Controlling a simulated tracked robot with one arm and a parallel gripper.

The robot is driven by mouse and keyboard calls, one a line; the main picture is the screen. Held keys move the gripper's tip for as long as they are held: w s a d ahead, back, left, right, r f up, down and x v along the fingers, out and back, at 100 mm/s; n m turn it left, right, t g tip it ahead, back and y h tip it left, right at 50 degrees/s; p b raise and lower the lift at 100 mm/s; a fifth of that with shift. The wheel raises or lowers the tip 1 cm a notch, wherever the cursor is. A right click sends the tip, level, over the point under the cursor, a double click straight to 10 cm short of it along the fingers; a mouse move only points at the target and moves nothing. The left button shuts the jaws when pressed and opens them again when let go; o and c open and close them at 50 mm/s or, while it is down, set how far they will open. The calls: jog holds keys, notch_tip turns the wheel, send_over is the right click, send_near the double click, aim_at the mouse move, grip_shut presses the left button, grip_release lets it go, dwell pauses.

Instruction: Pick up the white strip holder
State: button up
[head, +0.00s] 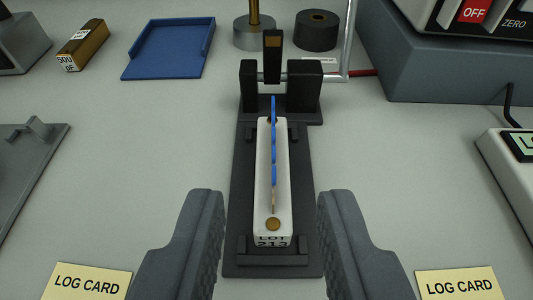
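The white strip holder (265,190) lies lengthwise on a dark grey fixture (241,215) in the middle of the head view. Its near end carries a "LOT" label and a round brass-coloured spot, and a blue strip (274,140) runs along its top. Its far end is close to two dark upright blocks of the fixture. My gripper (271,235) is open, with one dark finger on each side of the holder's near end. Clear gaps show between the fingers and the holder in the picture. The gripper's depth relative to the holder is hard to tell.
A grey-blue instrument (450,70) fills the upper right. Log cards (88,283) lie at both near corners. Bare table flanks the fixture.

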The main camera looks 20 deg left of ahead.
aim_at(273, 121)
jog(key=b+x, duration=0.1)
jog(key=x, duration=0.8)
jog(key=shift+w+f+b, duration=0.2)
jog(key=shift+f+b, duration=0.05)
jog(key=shift+b, duration=0.1)
jog(key=shift+w+a, duration=0.1)
jog(key=shift+w, duration=0.25)
jog(key=shift+c, duration=0.3)
grip_shut()
